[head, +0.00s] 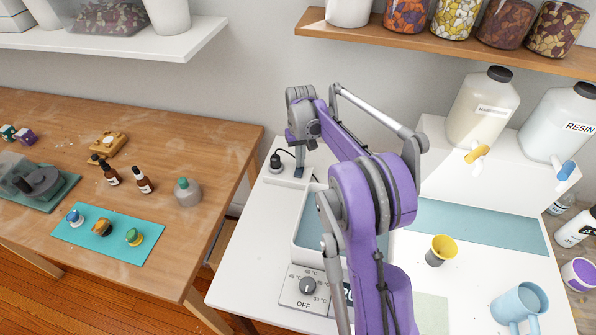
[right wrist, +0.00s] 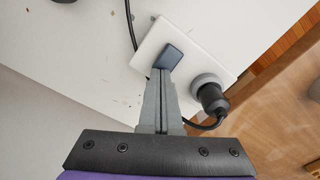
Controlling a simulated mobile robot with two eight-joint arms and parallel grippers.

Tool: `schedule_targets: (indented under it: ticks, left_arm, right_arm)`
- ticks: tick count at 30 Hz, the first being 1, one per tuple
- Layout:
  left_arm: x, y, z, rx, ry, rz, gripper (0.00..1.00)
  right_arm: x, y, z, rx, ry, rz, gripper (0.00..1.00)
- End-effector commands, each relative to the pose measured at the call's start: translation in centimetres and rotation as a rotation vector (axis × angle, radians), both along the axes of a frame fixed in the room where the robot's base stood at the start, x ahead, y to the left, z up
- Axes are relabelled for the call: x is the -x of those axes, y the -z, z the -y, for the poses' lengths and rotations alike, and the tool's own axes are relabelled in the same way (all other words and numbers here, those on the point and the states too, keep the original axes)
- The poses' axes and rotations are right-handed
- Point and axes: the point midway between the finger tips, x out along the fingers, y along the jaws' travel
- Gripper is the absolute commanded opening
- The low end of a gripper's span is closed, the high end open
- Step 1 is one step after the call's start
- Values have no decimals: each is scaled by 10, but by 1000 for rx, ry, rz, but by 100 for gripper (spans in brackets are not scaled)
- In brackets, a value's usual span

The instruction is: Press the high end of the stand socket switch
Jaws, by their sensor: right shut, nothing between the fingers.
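The stand socket is a white plate (right wrist: 207,68) with a dark blue rocker switch (right wrist: 170,56) and a black plug in a round outlet beside it. In the head view the socket plate (head: 283,179) lies at the back left of the white table. My right gripper (right wrist: 164,74) is shut and empty, its fingertips at the switch's near edge in the right wrist view. I cannot tell whether they touch it or which end is high. In the head view my right gripper (head: 299,171) points down at the plate, hiding the switch. My left gripper is not in view.
The black plug (head: 276,159) with its cable stands close to my fingers. A water bath (head: 307,222) with a dial (head: 307,286) sits just in front. A wooden table (head: 225,160) with bottles is to the left. Resin jugs (head: 484,108) stand at the right.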

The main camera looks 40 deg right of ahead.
Motion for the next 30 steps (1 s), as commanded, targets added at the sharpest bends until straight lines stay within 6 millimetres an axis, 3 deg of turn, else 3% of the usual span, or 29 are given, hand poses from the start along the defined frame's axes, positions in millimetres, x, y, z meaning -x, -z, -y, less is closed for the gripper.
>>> schedule_targets:
  ticks: [14, 30]
  left_arm:
    - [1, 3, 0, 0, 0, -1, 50]
    - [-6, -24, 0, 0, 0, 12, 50]
  right_arm:
    - [0, 5, 0, 0, 0, -1, 0]
    - [0, -36, 0, 0, 0, 1, 0]
